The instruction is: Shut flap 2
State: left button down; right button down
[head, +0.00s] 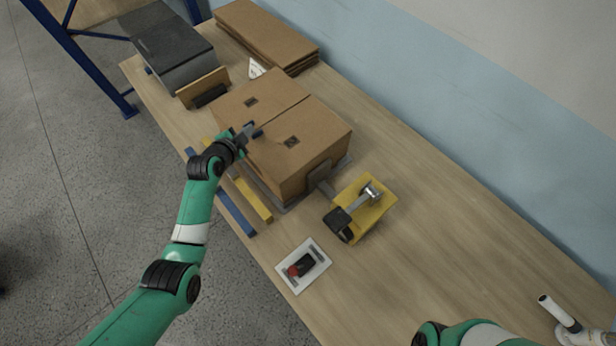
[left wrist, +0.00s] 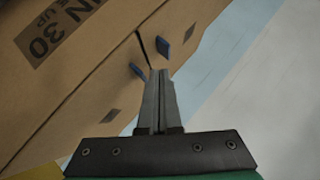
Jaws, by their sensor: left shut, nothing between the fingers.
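The cardboard box (head: 318,129) stands on the table with its top panels lying about flat and a seam between them. Each panel has a small dark square. I cannot tell which panel is flap 2. My left gripper (head: 251,131) is shut and empty, at the box's near upper edge by the seam. In the left wrist view the grey fingers (left wrist: 160,98) point at the cardboard (left wrist: 100,60), near a dark slit. Two small blue pieces show by the fingertips; contact is unclear. My right gripper is not seen; only part of that arm shows at the bottom.
A yellow bar (head: 252,200) and blue bar (head: 236,212) lie alongside. Flat cardboard (head: 265,35) is stacked behind. The table's right is mostly clear.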

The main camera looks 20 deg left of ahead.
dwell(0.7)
pick_arm(q)
jog(key=shift+r+p, duration=0.35)
notch_tip(320, 180, up, 3)
jog(key=p, duration=0.2)
jog(key=shift+r+p, duration=0.2)
jog(key=shift+p, duration=0.2)
jog(key=s+a+r+p, duration=0.3)
jog(key=s+r+p, duration=0.1)
jog(key=s+r, duration=0.2)
jog(key=shift+s+r, duration=0.2)
jog(key=shift+r, duration=0.25)
